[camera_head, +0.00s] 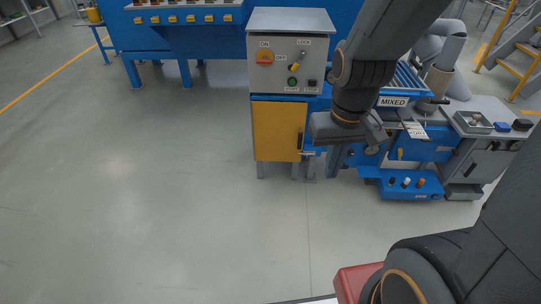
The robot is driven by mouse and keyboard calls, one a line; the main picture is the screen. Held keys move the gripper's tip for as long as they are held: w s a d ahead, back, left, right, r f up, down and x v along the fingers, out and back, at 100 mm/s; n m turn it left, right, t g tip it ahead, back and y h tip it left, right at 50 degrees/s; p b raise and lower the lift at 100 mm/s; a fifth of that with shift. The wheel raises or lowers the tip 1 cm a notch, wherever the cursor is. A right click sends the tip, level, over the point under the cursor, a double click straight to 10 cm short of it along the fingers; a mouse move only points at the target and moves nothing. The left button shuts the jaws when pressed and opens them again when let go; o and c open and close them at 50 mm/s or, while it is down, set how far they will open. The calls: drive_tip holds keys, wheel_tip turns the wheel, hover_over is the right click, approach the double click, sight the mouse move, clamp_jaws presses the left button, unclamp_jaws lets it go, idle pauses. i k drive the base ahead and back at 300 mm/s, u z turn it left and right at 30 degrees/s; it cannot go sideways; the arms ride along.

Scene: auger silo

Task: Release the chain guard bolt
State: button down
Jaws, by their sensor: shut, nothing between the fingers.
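The chain guard looks to be the orange-yellow panel (274,130) under the grey control box, with a dark upright handle at its right edge. A small pale metal piece (307,152), seemingly the bolt, lies level at the panel's lower right edge. It is too small to tell whether it is shot or drawn back. My gripper (347,130) is to the right of the panel and a little above the bolt in the picture. It is shut and empty. I cannot tell its distance from the bolt, and its fingertips are hard to make out.
The control box (287,75) with a red-orange switch and several buttons stands above the panel. Blue machinery with a "MIXED" sign (393,101) and a blue low pedal-like unit (410,184) are to the right. A grey bench (487,118) is farther right. The floor in front is clear.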

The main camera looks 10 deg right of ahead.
sight(307, 158)
drive_tip(key=u, duration=0.15)
drive_tip(key=i, duration=0.9)
drive_tip(key=z, duration=0.5)
